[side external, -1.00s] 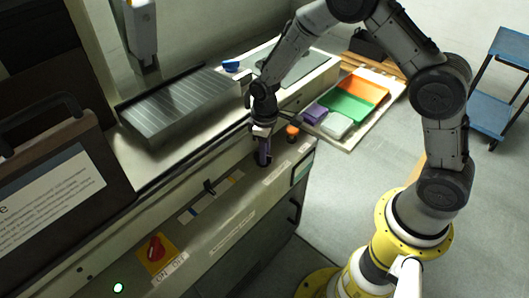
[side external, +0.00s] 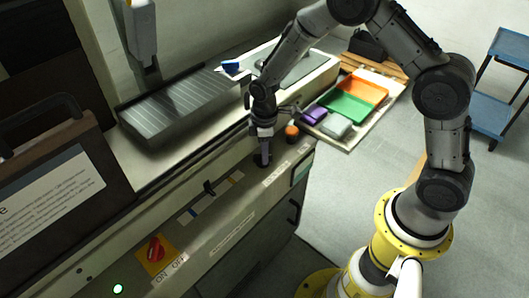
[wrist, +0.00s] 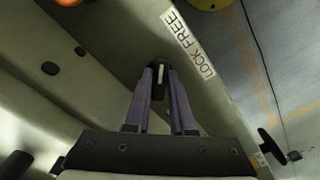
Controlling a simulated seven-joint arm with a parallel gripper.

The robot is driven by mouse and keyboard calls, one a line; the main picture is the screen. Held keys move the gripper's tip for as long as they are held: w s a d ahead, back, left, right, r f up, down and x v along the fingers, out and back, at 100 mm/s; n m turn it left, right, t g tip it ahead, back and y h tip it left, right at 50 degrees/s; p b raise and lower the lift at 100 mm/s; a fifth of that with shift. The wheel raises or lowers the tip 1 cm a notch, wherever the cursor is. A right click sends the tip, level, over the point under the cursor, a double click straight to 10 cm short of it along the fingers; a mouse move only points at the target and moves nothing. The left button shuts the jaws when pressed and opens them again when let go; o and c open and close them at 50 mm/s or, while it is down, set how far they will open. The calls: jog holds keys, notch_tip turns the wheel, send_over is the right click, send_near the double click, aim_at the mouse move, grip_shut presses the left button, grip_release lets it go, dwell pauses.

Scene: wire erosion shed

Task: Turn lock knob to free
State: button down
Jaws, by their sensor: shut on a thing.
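The lock knob (side external: 262,162) is a small dark knob on the sloping front panel of the machine. In the wrist view the knob (wrist: 160,73) shows a white mark between my fingers, and most of it is hidden by them. A white label reading "LOCK FREE" (wrist: 188,44) lies beside it on the panel. My gripper (side external: 263,156) points down at the panel and is shut on the knob. Its purple fingers stand on either side of the knob in the wrist view. Which word the knob points to I cannot tell.
An orange button (side external: 292,130) sits close to the right of my gripper. A small black lever (side external: 209,187) and a red ON/OFF switch (side external: 155,249) are further left on the panel. A board with orange and green trays (side external: 347,106) lies behind to the right.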

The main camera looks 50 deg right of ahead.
jog(key=c, duration=0.8)
grip_release()
jog(key=shift+o, duration=0.2)
notch_tip(320, 180, up, 14)
